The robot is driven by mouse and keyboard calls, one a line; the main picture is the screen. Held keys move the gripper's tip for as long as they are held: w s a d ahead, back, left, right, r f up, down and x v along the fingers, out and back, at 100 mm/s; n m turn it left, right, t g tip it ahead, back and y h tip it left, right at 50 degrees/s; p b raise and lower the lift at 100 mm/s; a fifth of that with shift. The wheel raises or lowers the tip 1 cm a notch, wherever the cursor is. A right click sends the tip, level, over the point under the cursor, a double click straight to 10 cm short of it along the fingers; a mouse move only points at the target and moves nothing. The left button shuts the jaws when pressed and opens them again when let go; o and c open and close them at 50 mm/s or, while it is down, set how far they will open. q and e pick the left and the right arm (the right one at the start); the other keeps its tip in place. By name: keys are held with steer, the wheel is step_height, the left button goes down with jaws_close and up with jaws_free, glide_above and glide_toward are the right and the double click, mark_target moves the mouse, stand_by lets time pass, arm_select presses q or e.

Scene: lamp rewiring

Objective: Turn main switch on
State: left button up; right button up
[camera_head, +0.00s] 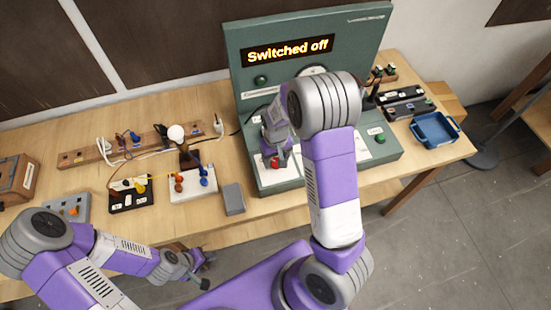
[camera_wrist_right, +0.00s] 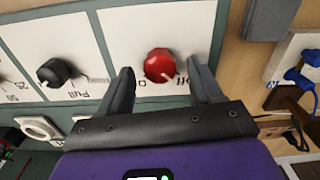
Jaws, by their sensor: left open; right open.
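The main switch is a red round knob (camera_wrist_right: 159,65) on a white panel of the green console. In the right wrist view it sits between the two open fingers of my right gripper (camera_wrist_right: 162,88), with a gap on each side. In the head view the red knob (camera_head: 276,163) shows just under my right gripper (camera_head: 277,155). The console (camera_head: 300,90) has a display (camera_head: 288,50) that reads "Switched off". My left gripper (camera_head: 203,268) is open and empty in front of the table's front edge, away from the console.
A black knob (camera_wrist_right: 58,71) is beside the red one on the panel. A grey block (camera_head: 233,199) stands left of the console. White and black boards with coloured parts lie further left. A blue tray (camera_head: 435,130) is at the right end of the table.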

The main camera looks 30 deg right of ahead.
steer(key=shift+s+f, duration=0.1)
steer(key=shift+f, duration=0.2)
steer(key=shift+s, duration=0.2)
steer(key=shift+w+f, duration=0.1)
steer(key=shift+c, duration=0.3)
steer(key=c, duration=1)
